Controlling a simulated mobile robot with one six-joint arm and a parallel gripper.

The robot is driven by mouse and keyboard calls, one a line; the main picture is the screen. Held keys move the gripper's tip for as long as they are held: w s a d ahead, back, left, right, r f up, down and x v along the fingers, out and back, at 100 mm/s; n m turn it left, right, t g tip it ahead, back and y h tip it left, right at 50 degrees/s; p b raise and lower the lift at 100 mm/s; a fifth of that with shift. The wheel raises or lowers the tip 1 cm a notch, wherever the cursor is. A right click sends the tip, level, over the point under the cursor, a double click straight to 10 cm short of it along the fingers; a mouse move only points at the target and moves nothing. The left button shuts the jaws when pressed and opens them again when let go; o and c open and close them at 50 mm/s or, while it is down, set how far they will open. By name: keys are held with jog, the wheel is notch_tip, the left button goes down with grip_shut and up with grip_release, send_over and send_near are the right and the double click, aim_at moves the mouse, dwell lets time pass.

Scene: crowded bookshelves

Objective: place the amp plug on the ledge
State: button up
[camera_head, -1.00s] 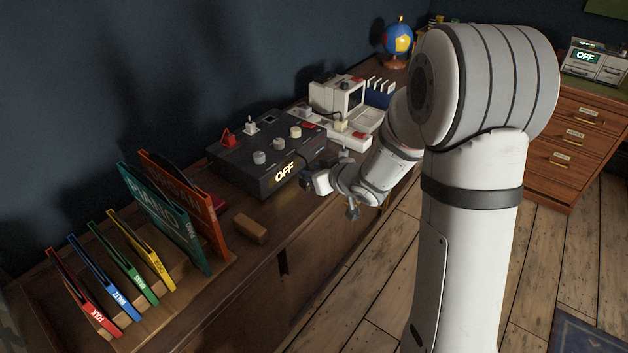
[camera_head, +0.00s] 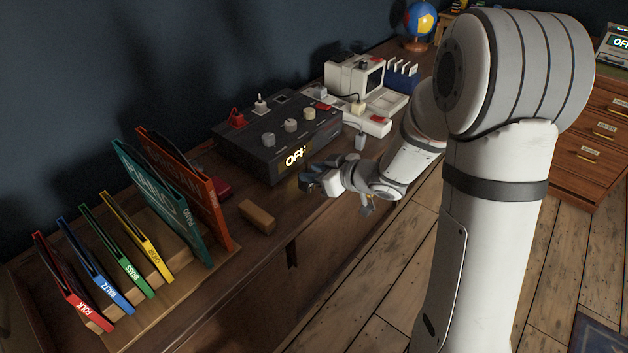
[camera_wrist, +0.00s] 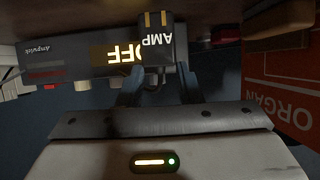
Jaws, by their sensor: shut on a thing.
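My gripper (camera_head: 310,183) is shut on the amp plug, in front of the black amp box (camera_head: 275,140) in the head view. The wrist view shows the dark amp plug (camera_wrist: 156,42) between the fingers of my gripper (camera_wrist: 158,78). The plug's AMP label reads upside down, and two brass prongs point to the top of that picture. In the head view the plug is hard to make out. A small wooden block (camera_head: 257,216), perhaps the ledge, lies on the cabinet top left of my gripper, apart from it.
Upright teal PIANO (camera_head: 163,200) and orange ORGAN (camera_head: 187,185) panels stand left of the block. Several coloured cards stand in a wooden rack farther left. A white device (camera_head: 352,85) and a globe (camera_head: 420,20) stand behind. Bare cabinet top lies around the block.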

notch_tip(320, 180, down, 2)
jog(key=shift+r, duration=0.1)
jog(key=o, duration=1)
